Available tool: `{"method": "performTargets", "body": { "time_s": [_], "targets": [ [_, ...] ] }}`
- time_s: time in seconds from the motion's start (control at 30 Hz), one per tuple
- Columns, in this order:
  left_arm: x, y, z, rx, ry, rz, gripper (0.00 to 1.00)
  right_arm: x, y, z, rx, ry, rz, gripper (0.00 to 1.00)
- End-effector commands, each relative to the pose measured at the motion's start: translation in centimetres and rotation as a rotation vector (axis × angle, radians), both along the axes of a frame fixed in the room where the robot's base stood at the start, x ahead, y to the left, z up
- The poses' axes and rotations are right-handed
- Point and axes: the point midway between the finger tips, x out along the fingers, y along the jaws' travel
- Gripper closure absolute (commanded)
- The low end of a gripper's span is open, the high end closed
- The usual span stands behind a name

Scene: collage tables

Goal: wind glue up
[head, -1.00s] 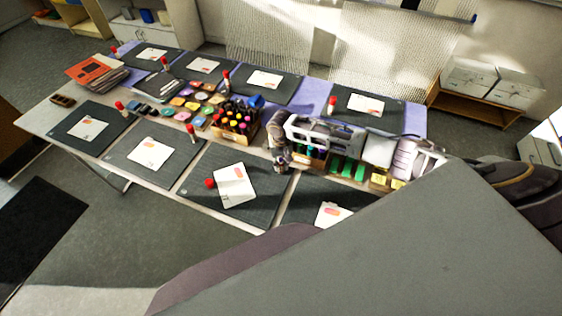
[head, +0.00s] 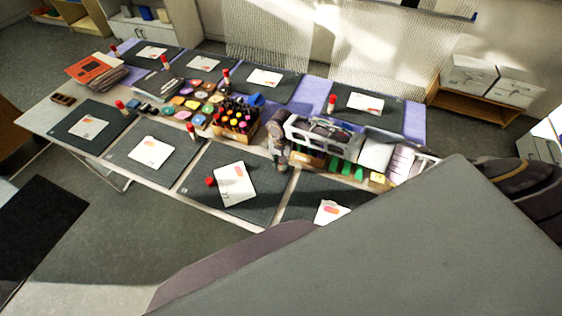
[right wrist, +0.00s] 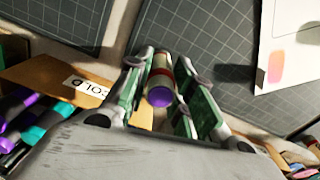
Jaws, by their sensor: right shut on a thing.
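In the right wrist view a glue stick (right wrist: 160,85) with a red and pale body and a purple end stands between the green-padded fingers of my right gripper (right wrist: 157,75). The gripper is shut on it. The purple end points toward the camera; the far end is hidden. In the head view my right gripper (head: 279,155) is over the middle of the table, by the front mats, and the stick in it is too small to make out. My left gripper is not in view.
Red-capped glue sticks (head: 211,181) stand by several dark mats (head: 215,200) with white cards (head: 236,184). A wooden marker box (head: 240,133) is left of my right gripper. Green and yellow items (head: 346,168) lie under my right arm. Books (head: 97,72) are at the far left.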

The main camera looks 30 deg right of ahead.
Motion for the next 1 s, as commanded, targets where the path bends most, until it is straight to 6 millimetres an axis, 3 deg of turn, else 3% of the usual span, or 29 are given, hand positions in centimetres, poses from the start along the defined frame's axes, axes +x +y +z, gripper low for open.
{"method": "performTargets", "body": {
  "time_s": [0.4, 1.0],
  "targets": [
    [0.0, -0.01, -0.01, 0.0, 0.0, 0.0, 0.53, -0.02, -0.05, -0.09, 0.0, 0.0, -0.249, 0.96],
    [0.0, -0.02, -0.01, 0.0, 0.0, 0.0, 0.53, -0.02, 0.04, -0.1, 0.002, 0.001, -0.342, 0.96]
  ]
}}
